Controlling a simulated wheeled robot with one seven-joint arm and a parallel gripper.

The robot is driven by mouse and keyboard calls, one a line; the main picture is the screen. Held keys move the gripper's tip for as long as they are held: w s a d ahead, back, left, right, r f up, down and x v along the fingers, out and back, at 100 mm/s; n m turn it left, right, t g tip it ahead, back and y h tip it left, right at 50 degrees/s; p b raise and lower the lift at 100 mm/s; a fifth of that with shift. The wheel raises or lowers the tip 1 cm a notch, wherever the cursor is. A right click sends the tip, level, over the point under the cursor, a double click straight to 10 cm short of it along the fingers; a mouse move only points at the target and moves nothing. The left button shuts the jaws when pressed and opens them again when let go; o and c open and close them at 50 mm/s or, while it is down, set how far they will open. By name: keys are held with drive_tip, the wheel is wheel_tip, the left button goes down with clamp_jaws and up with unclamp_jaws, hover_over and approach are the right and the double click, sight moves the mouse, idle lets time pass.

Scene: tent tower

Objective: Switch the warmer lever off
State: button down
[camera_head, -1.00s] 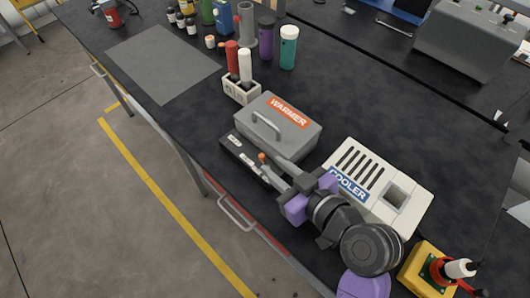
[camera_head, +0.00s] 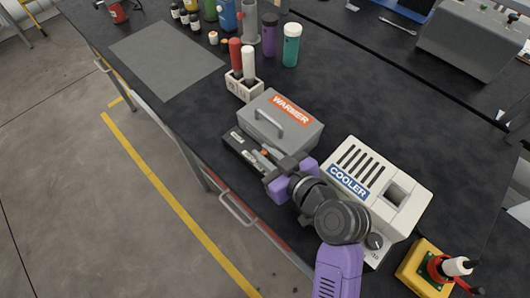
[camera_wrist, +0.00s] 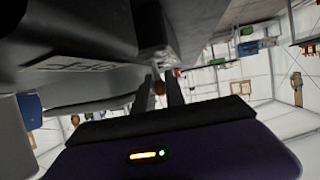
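The warmer (camera_head: 300,136) is a grey box with a handle on its lid and an orange label. A black panel (camera_head: 236,144) runs along its front, carrying the lever with an orange knob (camera_head: 264,153). My gripper (camera_head: 262,157) is low at this panel, its two fingers apart. In the wrist view the knob (camera_wrist: 159,87) shows between the fingertips (camera_wrist: 159,92). I cannot tell whether either finger touches it. My gripper and wrist hide the right part of the panel, and the lever's stem is not clear.
The white cooler (camera_head: 346,157) stands close on the right of my wrist. A yellow box with a red part (camera_head: 425,270) is beyond it. A white holder (camera_head: 243,90) with red and white tubes stands behind the warmer. The grey mat (camera_head: 165,60) is clear.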

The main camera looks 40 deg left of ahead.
drive_tip(key=shift+r, duration=0.1)
drive_tip(key=shift+a+r+h+p, duration=0.2)
drive_tip(key=shift+h+p, duration=0.3)
drive_tip(key=shift+p, duration=0.5)
drive_tip(key=shift+f+h+p, duration=0.2)
drive_tip(key=shift+h+p, duration=0.2)
drive_tip(key=shift+p, duration=0.15)
drive_tip(key=shift+f, duration=0.2)
drive_tip(key=c, duration=1.7)
unclamp_jaws()
